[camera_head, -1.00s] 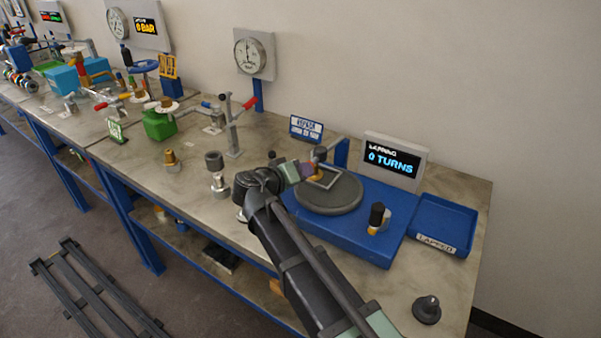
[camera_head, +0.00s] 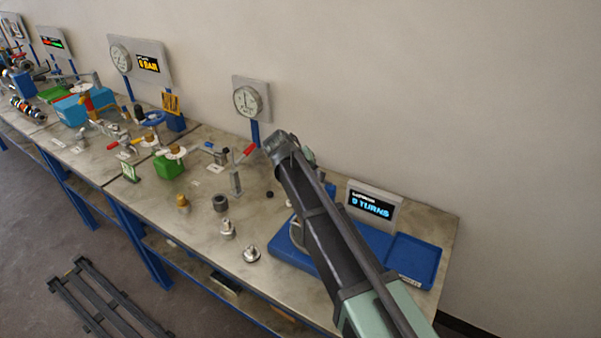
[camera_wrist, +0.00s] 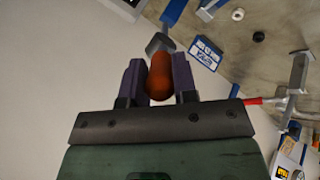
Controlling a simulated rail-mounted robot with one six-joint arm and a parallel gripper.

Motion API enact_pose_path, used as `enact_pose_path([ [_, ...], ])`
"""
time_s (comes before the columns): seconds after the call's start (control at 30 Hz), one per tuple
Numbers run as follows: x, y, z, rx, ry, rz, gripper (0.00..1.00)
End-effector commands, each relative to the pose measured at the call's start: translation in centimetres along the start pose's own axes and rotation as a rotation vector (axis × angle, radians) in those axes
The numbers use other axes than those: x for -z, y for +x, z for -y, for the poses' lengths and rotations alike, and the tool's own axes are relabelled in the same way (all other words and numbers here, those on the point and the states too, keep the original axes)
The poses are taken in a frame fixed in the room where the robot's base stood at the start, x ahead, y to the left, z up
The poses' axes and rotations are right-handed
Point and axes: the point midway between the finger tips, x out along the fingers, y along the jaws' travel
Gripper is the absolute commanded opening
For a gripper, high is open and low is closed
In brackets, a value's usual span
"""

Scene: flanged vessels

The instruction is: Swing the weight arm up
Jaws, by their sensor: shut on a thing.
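My gripper (camera_wrist: 158,62) is shut on an orange-brown rounded grip (camera_wrist: 160,80), held between its two purple fingers in the wrist view. A grey piece (camera_wrist: 160,44), which looks like the weight arm, shows just beyond the grip, with a blue post (camera_wrist: 173,12) behind it. In the head view my own arm hides the gripper, the grip and most of the weight arm. The blue lapping base (camera_head: 285,254) shows on both sides of my arm. Most of its round plate is hidden.
A turns display (camera_head: 373,205) and a blue tray (camera_head: 415,260) stand right of my arm. A red-handled stand (camera_head: 237,180) and a gauge (camera_head: 248,101) are left of it. Loose fittings (camera_head: 251,254) lie near the front edge. A blue sign (camera_wrist: 205,54) is near my fingers.

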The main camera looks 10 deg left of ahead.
Motion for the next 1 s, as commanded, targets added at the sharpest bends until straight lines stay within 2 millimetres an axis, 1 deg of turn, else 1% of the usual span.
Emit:
enact_pose_path([
  [0.03, 1.7, -1.2, -1.6, 0.026, -0.004, 0.028, 0.00],
  [0.1, 2.8, -1.3, -2.7, 0.070, -0.017, 0.075, 0.00],
  [0.4, 7.0, -0.5, -6.5, 0.237, -0.065, 0.248, 0.00],
  [0.53, 8.2, 0.0, -7.6, 0.288, -0.081, 0.300, 0.00],
  [0.7, 9.2, 0.6, -8.5, 0.334, -0.094, 0.348, 0.00],
  [1.0, 9.7, 0.8, -9.0, 0.362, -0.103, 0.374, 0.00],
])
